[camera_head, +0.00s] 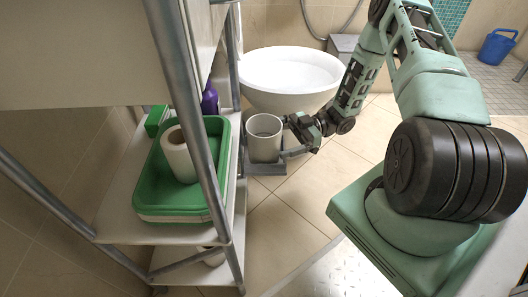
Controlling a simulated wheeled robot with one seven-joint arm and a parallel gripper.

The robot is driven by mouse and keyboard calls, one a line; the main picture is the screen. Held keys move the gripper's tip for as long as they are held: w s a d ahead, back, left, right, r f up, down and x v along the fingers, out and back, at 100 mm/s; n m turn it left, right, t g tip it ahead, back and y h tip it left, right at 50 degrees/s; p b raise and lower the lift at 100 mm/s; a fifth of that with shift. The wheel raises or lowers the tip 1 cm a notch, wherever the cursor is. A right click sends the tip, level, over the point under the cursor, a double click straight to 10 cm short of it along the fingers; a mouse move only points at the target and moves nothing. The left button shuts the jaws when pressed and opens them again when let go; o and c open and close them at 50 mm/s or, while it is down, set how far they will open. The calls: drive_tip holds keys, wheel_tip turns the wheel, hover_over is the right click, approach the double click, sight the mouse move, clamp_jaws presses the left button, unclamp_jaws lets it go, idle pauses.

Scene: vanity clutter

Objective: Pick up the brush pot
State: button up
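The brush pot appears to be the pale grey-white cylindrical pot (264,146), upright and open at the top, just right of the shelf unit. It looks empty from here. A dark grey flat support shows under it; whether the pot rests on that support is hard to tell. My gripper (288,136) comes in from the right. Its two fingers are spread apart at the pot's right side, one toward the back and one toward the front. The fingertips are at or very near the pot's wall; contact cannot be made out.
A metal-framed shelf (115,222) stands left, holding a green tray (150,200) with a white roll (177,160) and a purple bottle (210,100). Another roll (211,256) lies lower. A white basin (290,75) stands behind the pot. A blue bucket (496,47) is far right. Tiled floor between is clear.

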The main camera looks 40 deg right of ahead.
sight(250, 145)
drive_tip(key=a+b, duration=0.1)
drive_tip(key=a, duration=0.1)
drive_tip(key=w+a+b, duration=0.1)
drive_tip(key=a+b, duration=0.1)
drive_tip(key=shift+w+a+f, duration=0.15)
drive_tip(key=shift+a+f, duration=0.05)
drive_tip(key=shift+a, duration=0.1)
drive_tip(key=shift+w+a+r, duration=0.1)
drive_tip(key=shift+a+r, duration=0.05)
drive_tip(key=shift+a, duration=0.15)
drive_tip(key=c, duration=1.2)
drive_tip(key=shift+o, duration=0.2)
drive_tip(key=shift+r, duration=0.15)
drive_tip(key=shift+r+p, duration=2.15)
drive_tip(key=shift+r, duration=1.2)
drive_tip(key=s+d+p, duration=0.1)
drive_tip(key=d+p, duration=0.2)
drive_tip(key=d, duration=0.5)
drive_tip(key=s+d+p, duration=0.2)
drive_tip(key=d+p, duration=0.1)
drive_tip(key=d, duration=0.6)
drive_tip(key=shift+s+d, duration=0.25)
drive_tip(key=shift+s, duration=0.05)
